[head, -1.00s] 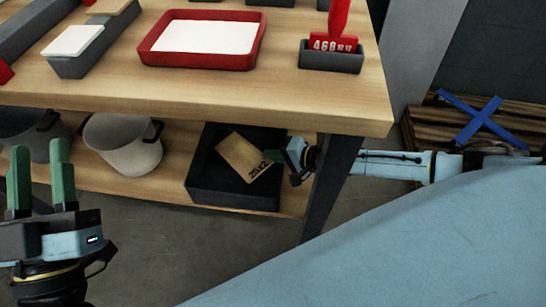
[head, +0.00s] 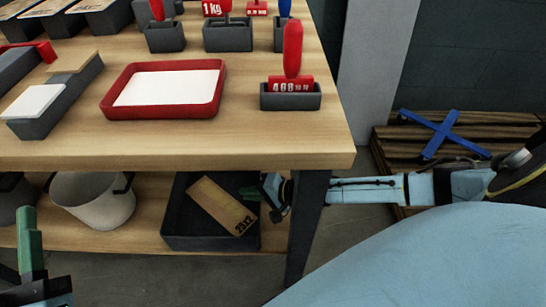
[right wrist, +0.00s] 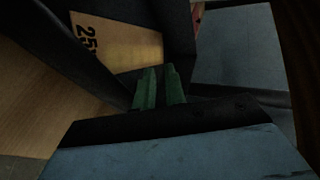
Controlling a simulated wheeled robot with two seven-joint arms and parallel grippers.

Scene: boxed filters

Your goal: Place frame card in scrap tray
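The frame card (head: 223,205), a tan card printed with 25x2, lies tilted inside the black scrap tray (head: 188,243) on the lower shelf. The card also shows in the right wrist view (right wrist: 122,45), beyond the fingertips. My right gripper (head: 250,192) is at the tray's right side, beside the card's upper right edge. In the right wrist view its green fingers (right wrist: 160,88) stand slightly apart with nothing between them.
A wooden table (head: 250,146) overhangs the shelf; its dark leg (head: 307,225) stands close by my right arm. A white bucket (head: 92,203) is left of the tray. On the tabletop are a red tray (head: 163,107) and a grey holder with a red stamp (head: 291,97).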

